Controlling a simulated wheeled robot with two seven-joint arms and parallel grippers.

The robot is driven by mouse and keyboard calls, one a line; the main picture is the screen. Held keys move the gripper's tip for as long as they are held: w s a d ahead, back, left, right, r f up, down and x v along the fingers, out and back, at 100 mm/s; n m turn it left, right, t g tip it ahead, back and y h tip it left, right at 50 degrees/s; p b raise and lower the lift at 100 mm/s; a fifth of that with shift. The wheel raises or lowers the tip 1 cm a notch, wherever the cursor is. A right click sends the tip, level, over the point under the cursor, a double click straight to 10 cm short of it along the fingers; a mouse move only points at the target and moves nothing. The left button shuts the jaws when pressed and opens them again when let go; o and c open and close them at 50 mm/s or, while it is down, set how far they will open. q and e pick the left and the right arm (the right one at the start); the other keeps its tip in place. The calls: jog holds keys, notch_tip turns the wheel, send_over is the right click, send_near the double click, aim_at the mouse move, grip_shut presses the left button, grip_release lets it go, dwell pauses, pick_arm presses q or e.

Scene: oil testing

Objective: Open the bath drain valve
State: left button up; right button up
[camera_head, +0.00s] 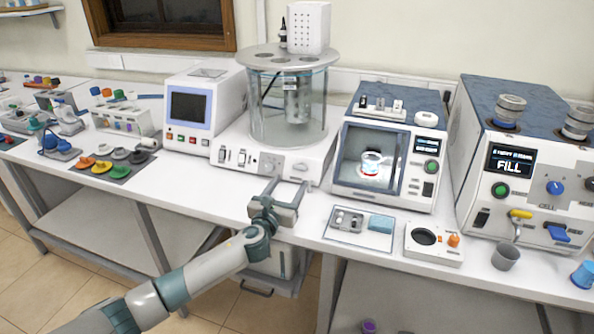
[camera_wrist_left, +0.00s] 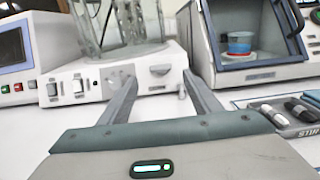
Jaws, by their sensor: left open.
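The bath is a clear glass cylinder (camera_head: 290,105) on a white base (camera_head: 232,142) with switches on its front; the base also shows in the left wrist view (camera_wrist_left: 75,72). I cannot tell for sure which part is the drain valve. My left gripper (camera_head: 287,181) is open and empty in front of this corner; in the left wrist view its fingertips (camera_wrist_left: 159,77) lie either side of the fitting, apparently short of it. My right gripper is not in view.
A boxy unit with a lit chamber (camera_head: 385,195) stands right of the bath, and a FILL machine (camera_head: 540,150) farther right. A screen unit (camera_head: 205,130) stands to the left. A small tray (camera_head: 335,238) lies on the bench near my gripper. The bench left of my gripper is clear.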

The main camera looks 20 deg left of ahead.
aim_at(299, 168)
pick_arm(q)
jog(key=shift+w+d, duration=0.15)
jog(key=shift+w, duration=3.8)
jog(key=c, duration=1)
